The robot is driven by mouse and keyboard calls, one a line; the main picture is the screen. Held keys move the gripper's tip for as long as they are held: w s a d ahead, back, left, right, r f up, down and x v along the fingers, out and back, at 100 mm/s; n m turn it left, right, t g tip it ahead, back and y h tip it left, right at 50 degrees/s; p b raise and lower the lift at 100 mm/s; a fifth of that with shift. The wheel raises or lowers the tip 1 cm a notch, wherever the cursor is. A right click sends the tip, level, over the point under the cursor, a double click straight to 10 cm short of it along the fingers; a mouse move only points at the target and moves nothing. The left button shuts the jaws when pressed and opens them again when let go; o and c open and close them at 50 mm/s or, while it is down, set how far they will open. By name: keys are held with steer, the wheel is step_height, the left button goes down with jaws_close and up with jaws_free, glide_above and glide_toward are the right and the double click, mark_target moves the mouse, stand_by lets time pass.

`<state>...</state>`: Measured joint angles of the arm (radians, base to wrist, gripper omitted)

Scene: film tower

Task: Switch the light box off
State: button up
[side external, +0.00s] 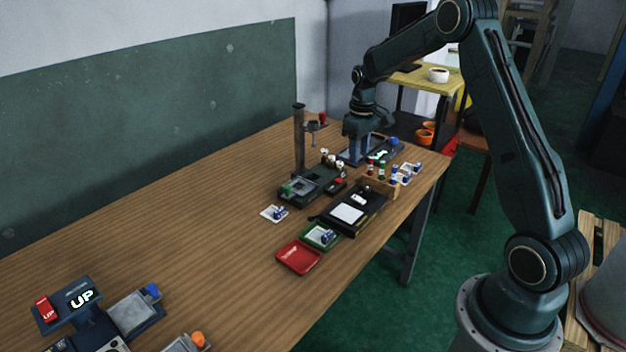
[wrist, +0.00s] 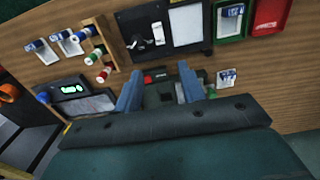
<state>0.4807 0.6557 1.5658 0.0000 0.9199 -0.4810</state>
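A black flat box with a bright white panel (side external: 347,213), which looks like the light box, lies mid-table. It also shows at the top of the wrist view (wrist: 187,26). A small black-and-white part, perhaps its switch (wrist: 158,33), sits beside the panel. My gripper (side external: 356,160) points down behind the box, apart from it, towards the far end of the table. In the wrist view my gripper (wrist: 160,90) has its two blue fingers spread, with nothing held between them. A dark device with a red part (wrist: 155,77) shows beyond and between the fingers.
A wooden rack with colored spools (wrist: 97,50) stands beside the box. A dark device with a post (side external: 299,140) stands to its left. A red tray (side external: 298,258) and green tray (side external: 320,236) lie nearer. A device with a lit green display (wrist: 70,89) is close to my gripper.

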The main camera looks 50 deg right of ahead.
mark_target(355, 196)
step_height(355, 196, down, 14)
steer(key=shift+r, duration=0.2)
stand_by(0.5)
jaws_close()
